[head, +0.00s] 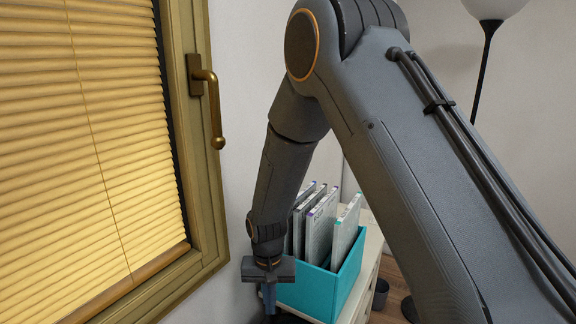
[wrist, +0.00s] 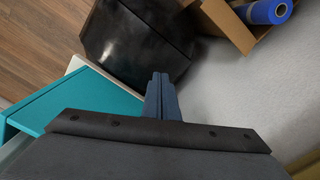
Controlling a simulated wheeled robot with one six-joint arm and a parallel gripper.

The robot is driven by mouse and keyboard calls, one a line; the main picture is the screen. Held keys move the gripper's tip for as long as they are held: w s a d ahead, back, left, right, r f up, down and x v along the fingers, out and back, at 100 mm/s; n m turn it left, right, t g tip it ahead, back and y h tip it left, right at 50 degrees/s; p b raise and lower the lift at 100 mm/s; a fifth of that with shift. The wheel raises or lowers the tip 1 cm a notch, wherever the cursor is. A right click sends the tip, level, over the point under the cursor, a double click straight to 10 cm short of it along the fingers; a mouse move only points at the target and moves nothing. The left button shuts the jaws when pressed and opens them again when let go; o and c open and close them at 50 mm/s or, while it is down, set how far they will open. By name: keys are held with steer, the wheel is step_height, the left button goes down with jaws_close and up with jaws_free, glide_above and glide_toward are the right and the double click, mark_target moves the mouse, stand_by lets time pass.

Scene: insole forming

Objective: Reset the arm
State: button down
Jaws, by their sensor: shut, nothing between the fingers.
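My gripper (head: 268,297) hangs at the end of my grey arm, low in the head view, just left of a turquoise box. In the wrist view its two blue-grey fingers (wrist: 160,84) are together, with nothing between them. In the head view the lower part of the fingers is hard to make out against the dark area below.
The turquoise box (head: 312,291) holds several upright folders (head: 322,226) and stands on a pale cabinet (head: 366,269). A window with a brass handle (head: 213,108) is at left. The wrist view shows a black object (wrist: 135,45), a cardboard box (wrist: 226,22) and a blue roll (wrist: 268,11).

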steer(key=s+d+r+b, duration=0.1)
steer(key=s+d+r, duration=0.2)
steer(key=d, duration=0.5)
steer(key=s+d+r+t+b, duration=0.1)
steer(key=s+d+r, duration=0.3)
steer(key=d, duration=0.3)
steer(key=s+d+r+b, duration=0.1)
steer(key=s+d+r, duration=0.3)
steer(key=d, duration=0.4)
steer(key=shift+s+d+r, duration=0.25)
steer(key=shift+s+d, duration=0.1)
steer(key=shift+s, duration=0.5)
